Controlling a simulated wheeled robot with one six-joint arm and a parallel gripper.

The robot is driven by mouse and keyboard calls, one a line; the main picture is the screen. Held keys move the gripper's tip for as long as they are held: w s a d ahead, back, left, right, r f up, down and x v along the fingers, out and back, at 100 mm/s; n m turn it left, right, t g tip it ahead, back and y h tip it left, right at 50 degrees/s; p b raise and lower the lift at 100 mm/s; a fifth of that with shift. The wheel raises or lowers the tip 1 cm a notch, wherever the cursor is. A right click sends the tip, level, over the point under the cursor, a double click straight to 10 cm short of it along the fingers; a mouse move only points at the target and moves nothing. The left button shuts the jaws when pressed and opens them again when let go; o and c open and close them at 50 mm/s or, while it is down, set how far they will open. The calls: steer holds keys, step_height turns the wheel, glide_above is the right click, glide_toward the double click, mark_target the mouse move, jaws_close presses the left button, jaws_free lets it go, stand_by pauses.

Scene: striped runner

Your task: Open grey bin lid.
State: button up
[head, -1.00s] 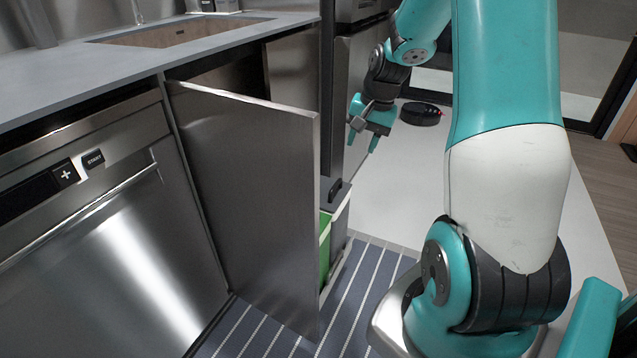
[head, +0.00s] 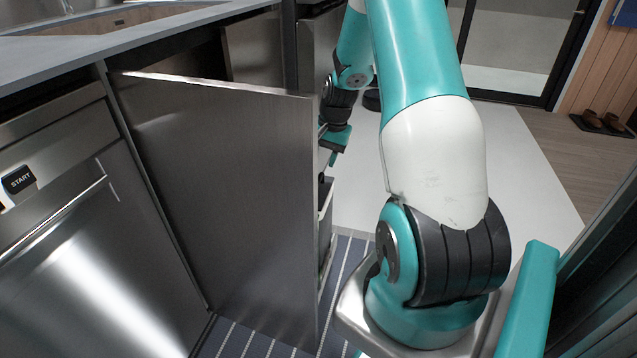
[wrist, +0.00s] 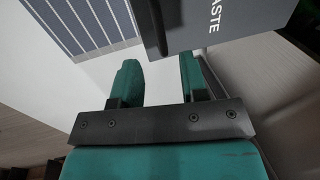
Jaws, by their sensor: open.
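The grey bin (head: 325,205) shows in the head view only as a narrow strip behind the open cabinet door's edge. Its lid is mostly hidden there. In the wrist view, a dark grey bin surface (wrist: 205,24) with the white letters "ASTE" lies just beyond the fingertips. I cannot tell whether that surface is lid or wall. My gripper (wrist: 160,72) has two teal fingers spread apart with nothing between them. In the head view my gripper (head: 332,156) is just above the bin, partly hidden by the door. Contact with the bin cannot be told.
The steel cabinet door (head: 220,200) stands open between my body and the bin. A dishwasher (head: 70,240) and counter (head: 70,55) are at left. The striped runner (head: 345,255) lies below.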

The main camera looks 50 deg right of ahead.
steer(key=f, duration=0.2)
steer(key=w+f+b, duration=0.1)
steer(key=f, duration=0.2)
steer(key=f+b, duration=0.1)
steer(key=f, duration=0.1)
steer(key=shift+w+a+f, duration=0.15)
steer(key=shift+a, duration=0.1)
jaws_close()
